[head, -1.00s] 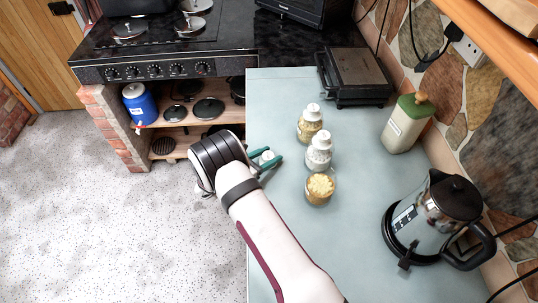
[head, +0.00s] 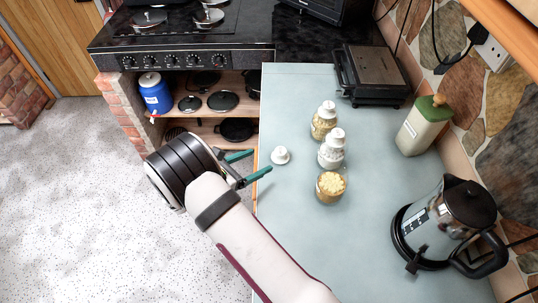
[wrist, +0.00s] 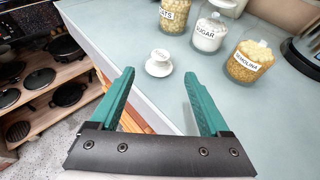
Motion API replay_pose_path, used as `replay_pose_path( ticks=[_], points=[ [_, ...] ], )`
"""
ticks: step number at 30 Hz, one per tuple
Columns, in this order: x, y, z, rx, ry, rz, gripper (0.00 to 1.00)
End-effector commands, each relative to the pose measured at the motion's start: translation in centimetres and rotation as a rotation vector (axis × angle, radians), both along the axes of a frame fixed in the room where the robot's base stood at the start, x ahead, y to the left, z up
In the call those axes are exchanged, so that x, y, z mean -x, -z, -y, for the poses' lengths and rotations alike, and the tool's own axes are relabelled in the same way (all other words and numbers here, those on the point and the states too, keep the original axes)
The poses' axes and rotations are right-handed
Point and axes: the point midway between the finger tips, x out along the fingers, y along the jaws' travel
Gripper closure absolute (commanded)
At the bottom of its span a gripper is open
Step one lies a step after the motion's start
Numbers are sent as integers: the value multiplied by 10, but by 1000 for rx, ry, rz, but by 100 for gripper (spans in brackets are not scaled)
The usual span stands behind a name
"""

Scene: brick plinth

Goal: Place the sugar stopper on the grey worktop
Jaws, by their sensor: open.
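The white sugar stopper (head: 280,155) stands on the grey worktop (head: 300,230), near its left edge, left of the jars. It also shows in the wrist view (wrist: 159,63), standing apart from everything, just beyond my fingertips. My gripper (head: 256,163) has green fingers that are open and empty. It sits left of and a little below the stopper in the head view, by the worktop edge, and does not touch it. In the wrist view, the sugar jar (wrist: 209,33) stands behind the stopper to the right. In the head view, the sugar jar (head: 331,152) is the middle one of the row.
A jar of oats-like contents (head: 323,122) and an open semolina jar (head: 330,186) flank the sugar jar. A kettle (head: 447,225), a green-topped canister (head: 424,127) and a black grill (head: 372,75) stand further right and back. The worktop's front part is clear.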

Motion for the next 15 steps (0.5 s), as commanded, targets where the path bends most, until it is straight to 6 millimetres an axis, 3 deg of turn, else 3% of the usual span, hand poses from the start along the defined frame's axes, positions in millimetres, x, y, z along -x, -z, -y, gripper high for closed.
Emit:
replay_pose_path(
  ticks=[5,8,11,12,14,15],
  points=[
    [6,-3,-4,0,3,0,20],
    [8,-20,14,-58,98,25,20],
    [32,-67,71,-246,418,114,20],
    [52,-88,99,-347,600,169,20],
    [94,-116,135,-508,895,265,20],
    [125,-130,152,-615,1097,334,20]
  ],
)
